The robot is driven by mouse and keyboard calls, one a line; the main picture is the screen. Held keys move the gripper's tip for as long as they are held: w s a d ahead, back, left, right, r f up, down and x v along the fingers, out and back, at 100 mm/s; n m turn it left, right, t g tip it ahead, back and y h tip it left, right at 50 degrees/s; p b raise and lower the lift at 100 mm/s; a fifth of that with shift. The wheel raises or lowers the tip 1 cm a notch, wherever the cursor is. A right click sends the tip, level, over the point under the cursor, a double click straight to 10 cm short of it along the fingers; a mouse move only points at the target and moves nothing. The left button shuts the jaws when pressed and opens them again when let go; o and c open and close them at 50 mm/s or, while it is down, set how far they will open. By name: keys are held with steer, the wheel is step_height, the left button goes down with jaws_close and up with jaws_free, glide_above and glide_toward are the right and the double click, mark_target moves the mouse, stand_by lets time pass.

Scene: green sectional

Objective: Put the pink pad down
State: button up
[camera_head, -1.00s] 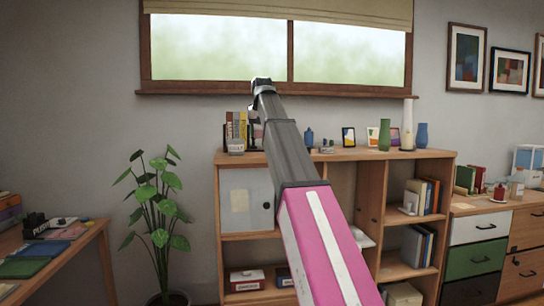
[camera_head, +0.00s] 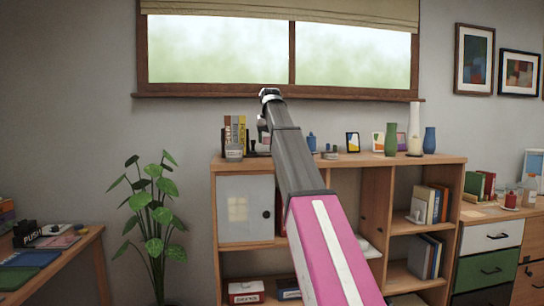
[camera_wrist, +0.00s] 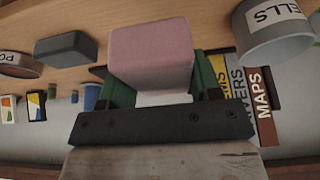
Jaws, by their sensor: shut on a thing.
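The pink pad (camera_wrist: 150,50) is a small pale pink block with rounded edges, at the upper middle of the wrist view. My gripper (camera_wrist: 158,72) is shut on it, with a green finger on each side. The wrist view is upside down, so the wooden cabinet top (camera_wrist: 120,18) shows along its upper edge. The pad is close to that top, but I cannot tell whether it touches.
Near the pad are a grey block (camera_wrist: 65,47), a lettered pot (camera_wrist: 275,35), another round pot (camera_wrist: 18,65) and upright books (camera_wrist: 262,100). Small frames and vases (camera_head: 391,139) stand further right on the cabinet. A plant (camera_head: 150,210) stands left of the cabinet.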

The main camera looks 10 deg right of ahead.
steer(key=w+f, duration=0.1)
steer(key=w+d+f, duration=0.1)
steer(key=w, duration=0.1)
steer(key=w+d+f, duration=0.1)
steer(key=w, duration=0.1)
steer(key=shift+d+f, duration=0.2)
steer(key=shift+d, duration=0.05)
steer(key=shift+f, duration=2.05)
steer(key=shift+f, duration=0.15)
steer(key=o, duration=1)
steer(key=shift+c, duration=0.2)
steer(key=v, duration=1.2)
steer(key=shift+w, duration=0.1)
steer(key=shift+r, duration=0.25)
